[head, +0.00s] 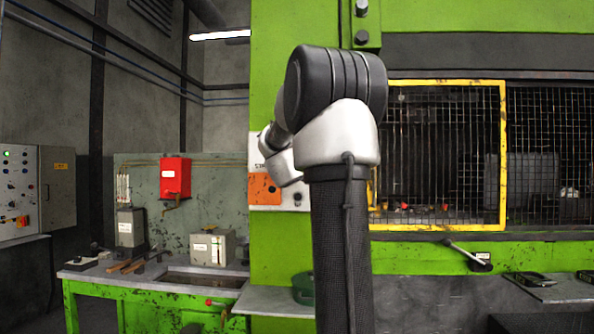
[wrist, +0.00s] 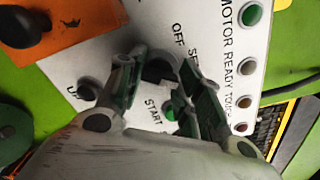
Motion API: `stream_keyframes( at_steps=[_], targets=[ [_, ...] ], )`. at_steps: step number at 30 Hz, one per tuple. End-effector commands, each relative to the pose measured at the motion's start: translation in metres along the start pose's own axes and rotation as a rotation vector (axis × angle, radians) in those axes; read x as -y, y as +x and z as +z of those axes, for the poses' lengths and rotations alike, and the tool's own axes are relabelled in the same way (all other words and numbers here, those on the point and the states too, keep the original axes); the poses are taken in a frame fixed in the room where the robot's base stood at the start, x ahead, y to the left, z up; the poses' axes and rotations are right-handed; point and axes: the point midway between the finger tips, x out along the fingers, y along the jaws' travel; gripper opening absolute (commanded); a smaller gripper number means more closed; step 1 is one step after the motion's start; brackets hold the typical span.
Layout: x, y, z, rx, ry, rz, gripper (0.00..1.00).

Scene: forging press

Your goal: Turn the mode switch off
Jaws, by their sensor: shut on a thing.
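The mode switch (wrist: 157,70) is a dark knob on a white control panel (wrist: 205,25), below printed letters reading "OFF" and "SE", the rest cut off by my finger. My gripper (wrist: 163,74) has one finger on each side of the knob and is shut on it. The fingers hide much of the knob, so I cannot tell which way it points. In the head view the white panel (head: 256,150) shows at the left edge of the green press, mostly behind my arm, and my gripper is hidden there.
Near the switch are a green START button (wrist: 170,112), a dark UP button (wrist: 88,90), a green motor lamp (wrist: 252,15) and a dark knob on an orange plate (wrist: 70,45). A yellow-framed mesh guard (head: 445,82) is to the right. A green workbench (head: 150,290) stands left.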

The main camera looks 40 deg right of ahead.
Motion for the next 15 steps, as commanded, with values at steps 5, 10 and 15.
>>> stream_keyframes(
  at_steps=[5,10,15],
  targets=[
    [-0.0010,-0.0001,-0.0004,-0.001,-0.159,0.002,0.12],
    [-0.0012,-0.0001,-0.0004,0.000,-0.321,0.002,0.12],
    [-0.0014,-0.0001,-0.0005,0.000,-0.483,0.002,0.12]
  ],
)
